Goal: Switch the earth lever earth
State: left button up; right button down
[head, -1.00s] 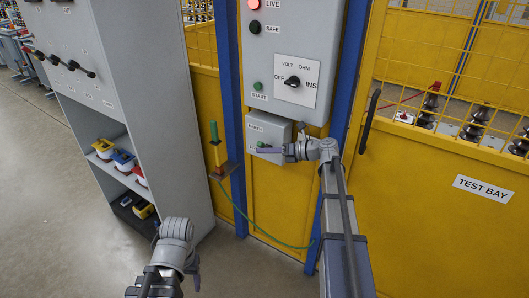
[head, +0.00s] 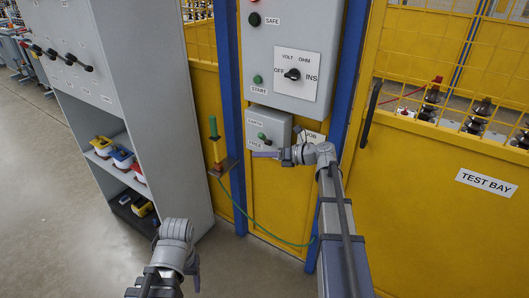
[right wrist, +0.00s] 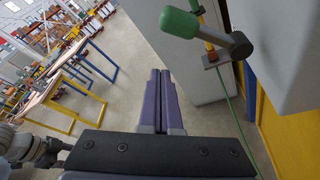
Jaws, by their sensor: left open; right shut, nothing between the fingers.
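The earth lever (head: 262,137) has a green knob and sits on a small grey box (head: 281,122) labelled EARTH above and FREE below. In the right wrist view the green knob (right wrist: 180,22) is at the top, on a grey stem running right to its pivot. The knob points out to the left of that pivot. My right gripper (head: 262,154) is shut and empty, just below the lever near the FREE label. In the right wrist view its fingers (right wrist: 160,100) lie together, apart from the knob. My left gripper (head: 194,270) is open and low at the left, away from the box.
A grey panel (head: 292,50) with a selector knob and START button is above the box. A green-handled yellow rod (head: 215,140) stands in a holder to the left, trailing a green cable. A grey cabinet (head: 150,110) stands further left; a yellow gate (head: 440,190) is at right.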

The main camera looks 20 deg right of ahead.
pick_arm(q)
jog(key=shift+r+p, duration=1.05)
jog(key=shift+p, duration=0.6)
pick_arm(e)
jog(key=v, duration=1)
jog(key=shift+f, duration=0.3)
